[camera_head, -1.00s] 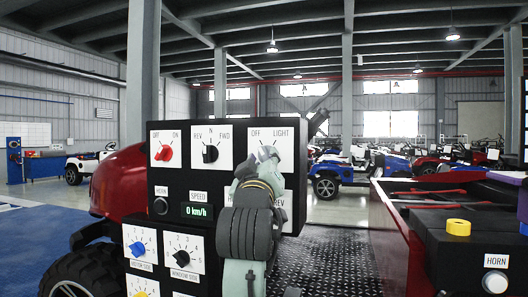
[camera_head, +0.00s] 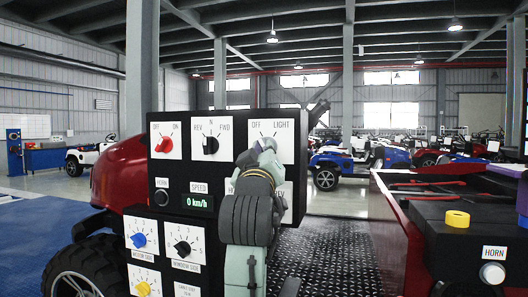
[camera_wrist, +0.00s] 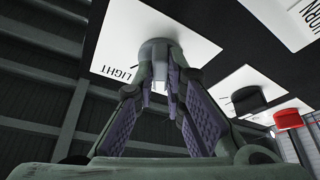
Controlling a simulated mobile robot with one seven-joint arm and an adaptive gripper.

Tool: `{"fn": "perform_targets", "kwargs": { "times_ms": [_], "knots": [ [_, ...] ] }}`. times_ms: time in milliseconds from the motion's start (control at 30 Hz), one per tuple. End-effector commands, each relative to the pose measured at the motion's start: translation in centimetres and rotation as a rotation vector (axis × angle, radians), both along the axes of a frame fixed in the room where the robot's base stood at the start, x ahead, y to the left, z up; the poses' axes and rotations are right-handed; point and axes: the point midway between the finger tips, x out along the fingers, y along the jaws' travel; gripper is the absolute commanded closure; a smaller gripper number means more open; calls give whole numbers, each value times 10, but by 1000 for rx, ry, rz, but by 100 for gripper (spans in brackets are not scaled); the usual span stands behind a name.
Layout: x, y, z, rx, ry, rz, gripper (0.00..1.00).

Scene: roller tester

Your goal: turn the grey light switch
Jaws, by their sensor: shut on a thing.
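The grey light switch (camera_wrist: 157,50) is a round knob on a white plate marked OFF and LIGHT. In the wrist view it sits between the fingertips. My gripper (camera_wrist: 162,80) is shut on it, with one finger on each side. In the head view my gripper (camera_head: 263,150) reaches up to the plate (camera_head: 285,131) from below, and its fingers and wrist hide the knob and the lower part of the plate. Which way the knob points cannot be made out.
On the same black panel are a red OFF/ON knob (camera_head: 164,145), a black REV/N/FWD knob (camera_head: 210,145), a speed display (camera_head: 198,202), a blue knob (camera_head: 138,240) and a yellow knob (camera_head: 143,289). A red-sided bench (camera_head: 400,240) stands at the right.

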Motion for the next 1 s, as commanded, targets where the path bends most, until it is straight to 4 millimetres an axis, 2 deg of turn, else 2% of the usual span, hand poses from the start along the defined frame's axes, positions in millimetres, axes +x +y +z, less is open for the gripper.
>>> {"fn": "perform_targets", "kwargs": {
  "times_ms": [467,667,1000],
  "knots": [
    [1,1,-1,47,-14,0,100],
    [1,3,-2,160,-51,2,100],
    [2,6,-2,456,-147,4,100]
  ]
}}
